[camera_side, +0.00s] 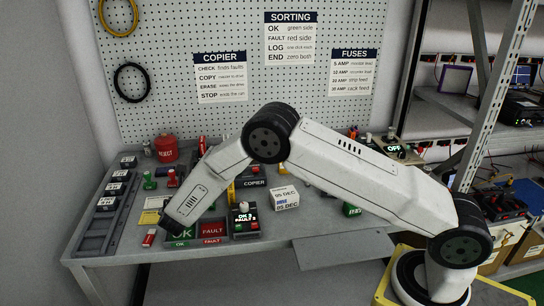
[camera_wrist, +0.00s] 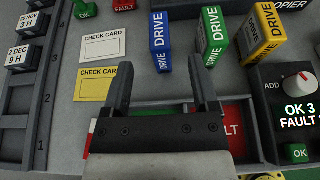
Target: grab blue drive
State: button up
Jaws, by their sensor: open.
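The blue drive (camera_wrist: 160,42) stands on the grey bench in the wrist view, with white DRIVE lettering on its face. My gripper (camera_wrist: 161,80) is open and empty, and its two fingers point toward the drive. The drive lies beyond the fingertips, in line with the gap between them, and I see no contact. In the side view my gripper (camera_side: 170,222) is low over the front left of the bench. The blue drive cannot be made out there; my arm covers that area.
A green drive (camera_wrist: 213,36) stands close to the right of the blue one, with a yellow drive (camera_wrist: 263,32) beyond it. Two check cards (camera_wrist: 101,47) lie to the left. The FAULT tray (camera_wrist: 228,125) is beneath my gripper. A slotted rail (camera_wrist: 35,100) runs along the left.

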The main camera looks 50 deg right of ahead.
jog(key=shift+x, duration=3.9)
jog(key=shift+f, duration=0.1)
jog(key=shift+c, duration=0.2)
grip_shut()
